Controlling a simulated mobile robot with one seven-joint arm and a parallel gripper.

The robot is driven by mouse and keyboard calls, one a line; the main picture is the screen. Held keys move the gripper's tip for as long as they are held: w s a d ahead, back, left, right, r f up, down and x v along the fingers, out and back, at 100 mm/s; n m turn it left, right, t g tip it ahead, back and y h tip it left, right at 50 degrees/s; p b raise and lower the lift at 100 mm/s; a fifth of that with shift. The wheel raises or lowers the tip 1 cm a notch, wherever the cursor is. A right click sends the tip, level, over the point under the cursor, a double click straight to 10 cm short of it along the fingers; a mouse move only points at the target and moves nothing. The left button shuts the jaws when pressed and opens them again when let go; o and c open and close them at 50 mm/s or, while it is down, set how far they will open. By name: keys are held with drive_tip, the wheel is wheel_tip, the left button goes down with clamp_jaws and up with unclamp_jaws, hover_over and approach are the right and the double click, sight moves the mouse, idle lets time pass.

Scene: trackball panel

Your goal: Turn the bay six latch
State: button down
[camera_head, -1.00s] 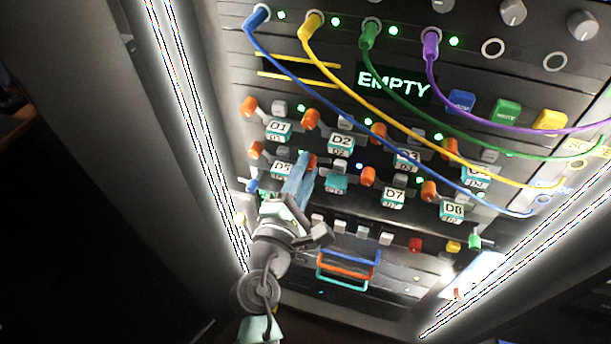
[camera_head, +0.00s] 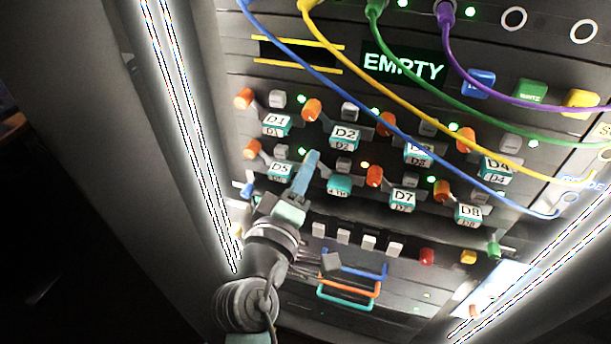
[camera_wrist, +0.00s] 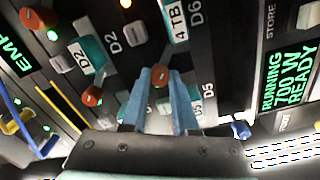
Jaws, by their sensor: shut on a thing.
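The bay six drive shows a teal handle with a white 4 TB label (camera_wrist: 178,20) beside the printed D6 in the wrist view. It also shows in the head view as a teal drive front (camera_head: 340,186). Its orange latch knob (camera_wrist: 159,77) sits between my blue fingers. My gripper (camera_wrist: 159,73) is shut on this knob; in the head view my gripper (camera_head: 312,156) hides it. I cannot tell the knob's exact angle.
Drive D5 (camera_head: 281,172) is close on the left and D7 (camera_head: 403,199) on the right. Other orange knobs, such as D2's (camera_head: 312,110), stand near. Blue and yellow cables (camera_head: 430,107) hang across the panel. Coloured handles (camera_head: 350,290) stick out below.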

drive_tip(key=shift+f+m+b, duration=0.1)
drive_tip(key=shift+m+b, duration=0.2)
drive_tip(key=shift+m, duration=0.3)
drive_tip(key=c, duration=0.7)
unclamp_jaws()
drive_tip(key=shift+s, duration=0.1)
drive_tip(key=v, duration=1.2)
drive_tip(key=shift+s+a, duration=0.15)
drive_tip(key=shift+s, duration=0.25)
